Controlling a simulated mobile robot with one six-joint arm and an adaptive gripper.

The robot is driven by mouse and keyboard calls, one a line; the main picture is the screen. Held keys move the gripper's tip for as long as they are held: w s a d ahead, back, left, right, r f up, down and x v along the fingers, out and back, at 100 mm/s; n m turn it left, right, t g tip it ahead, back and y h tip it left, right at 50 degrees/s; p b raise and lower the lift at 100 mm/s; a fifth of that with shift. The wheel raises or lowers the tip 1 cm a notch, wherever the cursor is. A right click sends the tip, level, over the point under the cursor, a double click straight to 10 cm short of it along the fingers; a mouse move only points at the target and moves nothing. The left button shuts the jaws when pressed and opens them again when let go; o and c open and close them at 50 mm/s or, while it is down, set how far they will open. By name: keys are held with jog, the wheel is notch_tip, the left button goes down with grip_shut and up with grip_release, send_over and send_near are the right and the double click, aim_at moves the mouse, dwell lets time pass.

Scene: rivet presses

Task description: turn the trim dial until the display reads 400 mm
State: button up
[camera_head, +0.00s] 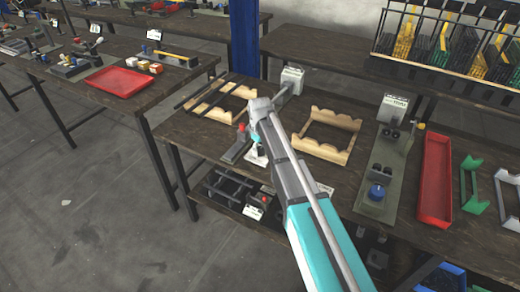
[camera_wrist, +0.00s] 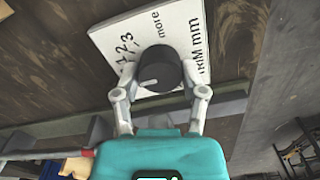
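The trim dial (camera_wrist: 160,68) is a dark round knob with a pale pointer line, in the wrist view. In the head view my gripper (camera_head: 258,143) reaches down at the white plate on the bench, and the dial is hidden. A grey box with a white label (camera_head: 292,78) stands behind; I cannot read a value on it.
Wooden cradles (camera_head: 327,135) lie on the bench (camera_head: 205,140) beside my arm. To the right are another press station with a blue knob (camera_head: 376,192), a red tray (camera_head: 435,180) and green brackets (camera_head: 471,185). Open floor (camera_head: 110,215) lies at the left.

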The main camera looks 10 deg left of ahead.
jog(key=c, duration=0.5)
jog(key=shift+m, duration=0.5)
jog(key=m, duration=0.2)
jog(key=shift+m, duration=2.4)
jog(key=o, duration=1.2)
jog(key=shift+c, duration=0.2)
